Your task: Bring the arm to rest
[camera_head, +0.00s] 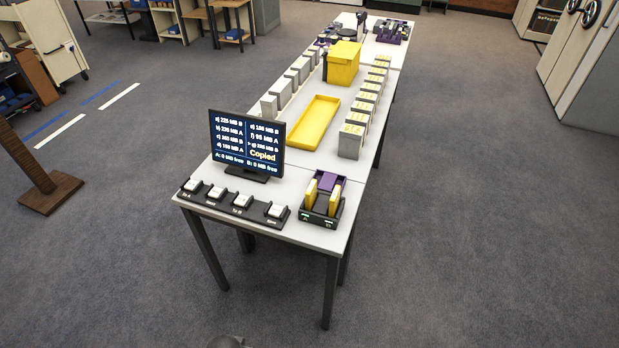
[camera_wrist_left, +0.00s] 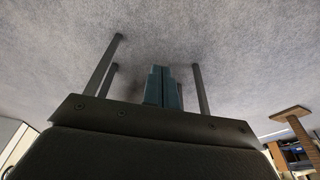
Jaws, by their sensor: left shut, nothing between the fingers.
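My left gripper (camera_wrist_left: 163,88) shows in the left wrist view, with its two teal fingers side by side and shut, nothing between them. Carpeted floor lies behind the fingers, and no object is near their tips. In the head view neither gripper can be made out; only a small grey rounded shape (camera_head: 228,342) shows at the bottom edge, and I cannot tell what it is. My right gripper is in neither view.
A long white table (camera_head: 290,178) carries a monitor (camera_head: 247,143), a button panel (camera_head: 234,203), a black dock (camera_head: 321,205) with yellow cartridges, a yellow tray (camera_head: 314,122), a yellow box (camera_head: 342,64) and rows of grey boxes. The carpet (camera_head: 480,220) right of the table is clear.

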